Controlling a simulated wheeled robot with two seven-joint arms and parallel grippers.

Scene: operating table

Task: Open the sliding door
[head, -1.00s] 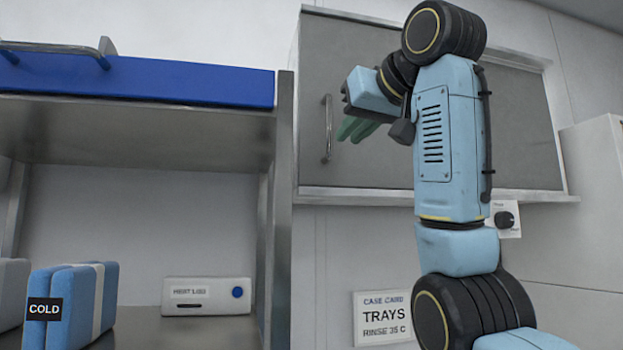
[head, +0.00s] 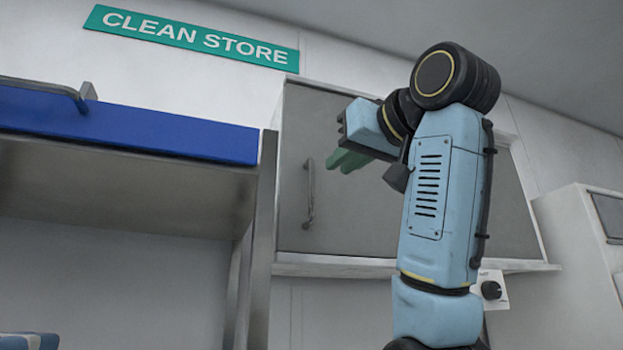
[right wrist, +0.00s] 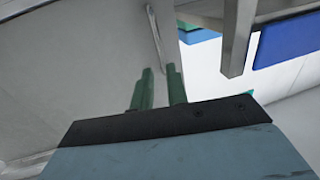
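The sliding door is a grey panel (head: 365,225) on a wall cabinet, with a vertical metal bar handle (head: 309,196) near its left edge. My right gripper (head: 336,163) has green fingers and is just right of the handle's upper part in the head view. In the right wrist view the two fingers (right wrist: 160,69) stand apart with an empty gap, and the handle (right wrist: 156,38) lies beyond their tips, roughly in line with the gap. I see no contact with the handle. My forearm hides the right part of the door. My left gripper is not in view.
A metal shelf unit with a blue top (head: 125,130) stands left of the cabinet, its post (head: 262,240) close to the door's left edge. A green "CLEAN STORE" sign (head: 195,37) is above.

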